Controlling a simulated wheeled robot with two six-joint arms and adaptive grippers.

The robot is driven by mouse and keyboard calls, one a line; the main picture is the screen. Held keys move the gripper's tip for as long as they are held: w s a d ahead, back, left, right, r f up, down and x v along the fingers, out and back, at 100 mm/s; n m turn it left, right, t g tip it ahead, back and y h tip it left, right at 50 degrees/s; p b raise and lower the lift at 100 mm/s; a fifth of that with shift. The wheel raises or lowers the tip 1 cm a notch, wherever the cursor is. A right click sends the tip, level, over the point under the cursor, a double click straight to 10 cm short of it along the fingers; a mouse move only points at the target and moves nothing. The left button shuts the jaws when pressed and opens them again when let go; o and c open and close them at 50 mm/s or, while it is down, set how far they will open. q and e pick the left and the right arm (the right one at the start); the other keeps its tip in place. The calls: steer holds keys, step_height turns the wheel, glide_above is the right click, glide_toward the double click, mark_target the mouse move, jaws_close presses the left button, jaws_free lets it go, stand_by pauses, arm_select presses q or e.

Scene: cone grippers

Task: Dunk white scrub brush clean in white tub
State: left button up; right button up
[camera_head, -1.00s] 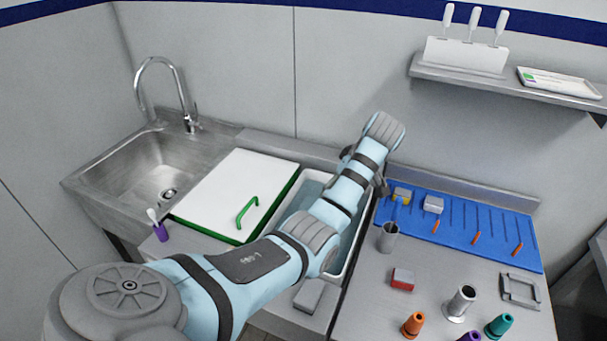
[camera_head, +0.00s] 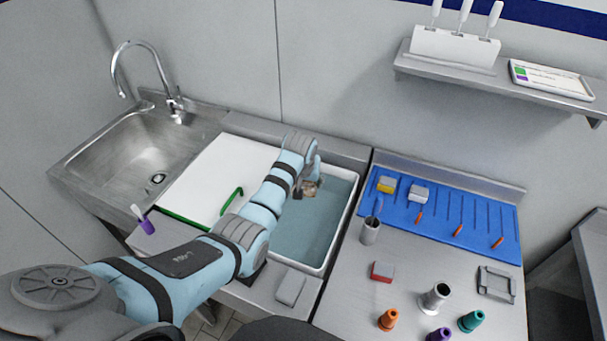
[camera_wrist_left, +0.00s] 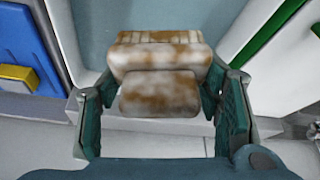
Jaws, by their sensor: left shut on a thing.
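The white scrub brush, stained with brown dirt, fills the middle of the left wrist view (camera_wrist_left: 160,65). My left gripper (camera_wrist_left: 160,95) is shut on it, with a finger at each side of the brush. In the head view the brush (camera_head: 308,189) shows just below my left gripper (camera_head: 302,182), over the far left part of the white tub (camera_head: 340,228). The tub holds bluish water (camera_head: 310,225). I cannot tell whether the brush touches the water. My right gripper is not in view.
A white lid or board (camera_head: 215,175) with a green edge and handle lies left of the tub, and a steel sink (camera_head: 140,155) beyond it. Right of the tub are a blue mat (camera_head: 450,225), a steel cup (camera_head: 370,231) and several coloured cones. A grey block (camera_head: 290,287) lies in front.

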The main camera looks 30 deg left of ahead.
arm_select(q)
steer(key=shift+f, duration=0.5)
step_height(320, 180, down, 14)
steer(key=b, duration=1.2)
steer(key=shift+w+r, duration=0.15)
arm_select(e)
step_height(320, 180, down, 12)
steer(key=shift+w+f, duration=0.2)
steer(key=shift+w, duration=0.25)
arm_select(q)
steer(key=shift+r, duration=0.1)
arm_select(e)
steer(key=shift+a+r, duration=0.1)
arm_select(q)
step_height(320, 180, up, 13)
steer(key=p, duration=1.2)
steer(key=shift+r, duration=0.15)
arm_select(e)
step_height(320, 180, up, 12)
arm_select(q)
steer(key=shift+r, duration=0.1)
